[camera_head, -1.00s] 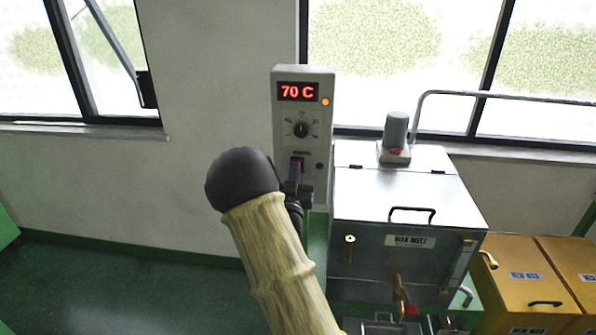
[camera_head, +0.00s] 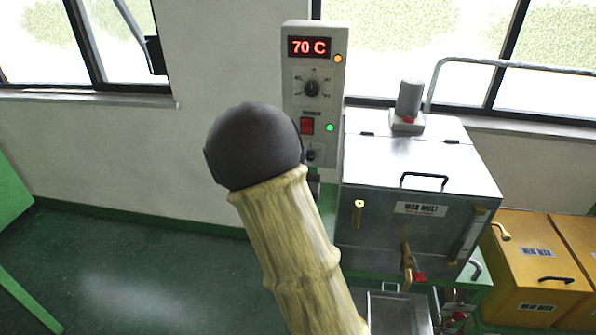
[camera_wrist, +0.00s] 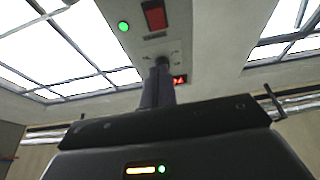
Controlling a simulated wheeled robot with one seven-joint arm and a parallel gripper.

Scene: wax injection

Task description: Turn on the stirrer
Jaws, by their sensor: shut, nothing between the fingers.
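The control box (camera_head: 297,83) on the wall reads 70 C and has a dial. Below the dial is a red rocker switch (camera_head: 307,126), with a lit green lamp (camera_head: 330,128) to its right. In the wrist view, the switch (camera_wrist: 155,15) and the green lamp (camera_wrist: 123,26) also show. The stirrer motor (camera_head: 409,98), a grey cylinder with a red part at its base, stands on the wax tank lid. My gripper (camera_wrist: 160,68) is shut and empty, its tips close to the panel beside the switch. My arm mostly hides it in the head view. I cannot tell if it touches the panel.
The metal wax tank (camera_head: 385,215) stands right of the control box, with a lid handle and a front tap. Yellow boxes (camera_head: 527,254) are further right. A curved pipe (camera_head: 432,85) rises behind the tank. The floor at left is open.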

